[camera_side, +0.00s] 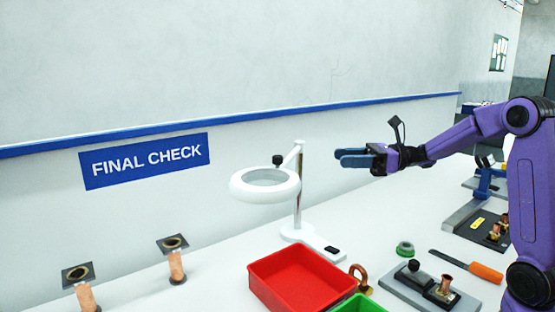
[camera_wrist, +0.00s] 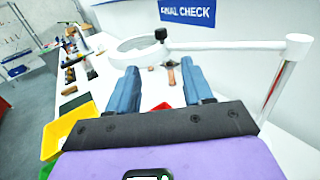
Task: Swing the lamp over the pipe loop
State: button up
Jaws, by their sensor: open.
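The lamp is a white ring on an arm and upright post. Its ring (camera_side: 242,188) hangs left of the post, over the white bench. In the wrist view the lamp's arm (camera_wrist: 240,45) crosses from the post at right to the ring, beyond my fingertips. The pipe loop (camera_side: 359,273) is a small copper loop at the right edge of the red bin, its lower part hidden. I cannot make it out in the wrist view. My gripper (camera_side: 339,157) is open and empty, level in the air right of the lamp post; its fingers also show in the wrist view (camera_wrist: 159,67).
A red bin (camera_side: 258,283) and a green bin (camera_side: 360,303) stand in front of the lamp base. A green ring (camera_side: 404,248), an orange-handled tool (camera_side: 482,270) and a grey fixture (camera_side: 403,284) lie at right. Copper pipes (camera_side: 177,268) with dark flanges stand at left.

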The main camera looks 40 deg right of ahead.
aim_at(278, 159)
jog(key=x, duration=1.7)
jog(key=shift+w+a, duration=0.1)
jog(key=shift+w, duration=0.15)
grip_shut()
